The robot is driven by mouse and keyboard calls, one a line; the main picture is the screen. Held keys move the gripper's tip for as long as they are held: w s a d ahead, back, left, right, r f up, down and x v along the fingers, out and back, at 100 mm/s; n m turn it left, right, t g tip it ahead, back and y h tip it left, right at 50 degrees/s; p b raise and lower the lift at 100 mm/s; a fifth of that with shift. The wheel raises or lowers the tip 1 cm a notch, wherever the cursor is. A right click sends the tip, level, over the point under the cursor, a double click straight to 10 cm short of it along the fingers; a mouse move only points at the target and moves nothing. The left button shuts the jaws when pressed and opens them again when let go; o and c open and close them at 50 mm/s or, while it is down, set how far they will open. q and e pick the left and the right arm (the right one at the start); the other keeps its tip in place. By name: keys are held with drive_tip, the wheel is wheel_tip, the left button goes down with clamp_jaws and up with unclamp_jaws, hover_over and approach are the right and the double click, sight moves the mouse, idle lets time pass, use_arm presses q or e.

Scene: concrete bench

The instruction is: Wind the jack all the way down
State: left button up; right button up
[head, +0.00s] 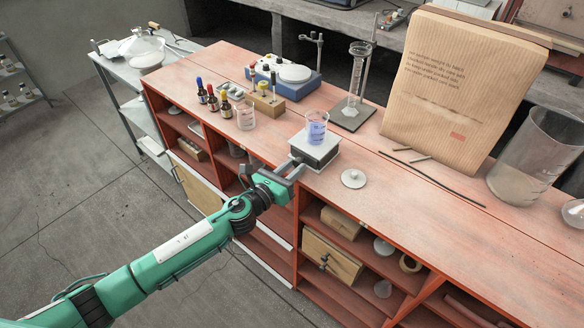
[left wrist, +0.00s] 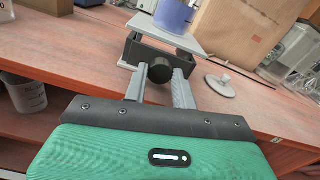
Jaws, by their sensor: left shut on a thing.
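The jack (head: 315,152) stands near the front edge of the red bench, with a pale flat top plate and a dark body. In the left wrist view its top plate (left wrist: 170,37) sits above a dark frame (left wrist: 150,52). A glass beaker of blue liquid (head: 316,129) stands upright on the plate; its lower part shows in the left wrist view (left wrist: 174,14). My left gripper (head: 289,168) reaches in from the front and is shut on the jack's round black knob (left wrist: 160,71), one finger on each side. My right gripper is not in view.
A white lidlike disc with a small knob (head: 353,178) lies right of the jack. An empty beaker (head: 245,115), dropper bottles (head: 212,99) and a wooden block (head: 266,103) stand to the left. A stand with a glass cylinder (head: 357,75) and a large paper sack (head: 455,90) are behind.

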use_arm(q)
drive_tip(key=shift+n, duration=0.3)
drive_tip(key=o, duration=1)
drive_tip(key=shift+s+a+f, duration=0.1)
drive_tip(key=shift+s+a, duration=0.25)
drive_tip(key=shift+s, duration=0.05)
drive_tip(key=b+v, duration=0.2)
drive_tip(key=v, duration=1)
drive_tip(key=shift+s+a+b, duration=0.2)
drive_tip(key=shift+s+b, duration=0.1)
drive_tip(key=shift+s, duration=0.05)
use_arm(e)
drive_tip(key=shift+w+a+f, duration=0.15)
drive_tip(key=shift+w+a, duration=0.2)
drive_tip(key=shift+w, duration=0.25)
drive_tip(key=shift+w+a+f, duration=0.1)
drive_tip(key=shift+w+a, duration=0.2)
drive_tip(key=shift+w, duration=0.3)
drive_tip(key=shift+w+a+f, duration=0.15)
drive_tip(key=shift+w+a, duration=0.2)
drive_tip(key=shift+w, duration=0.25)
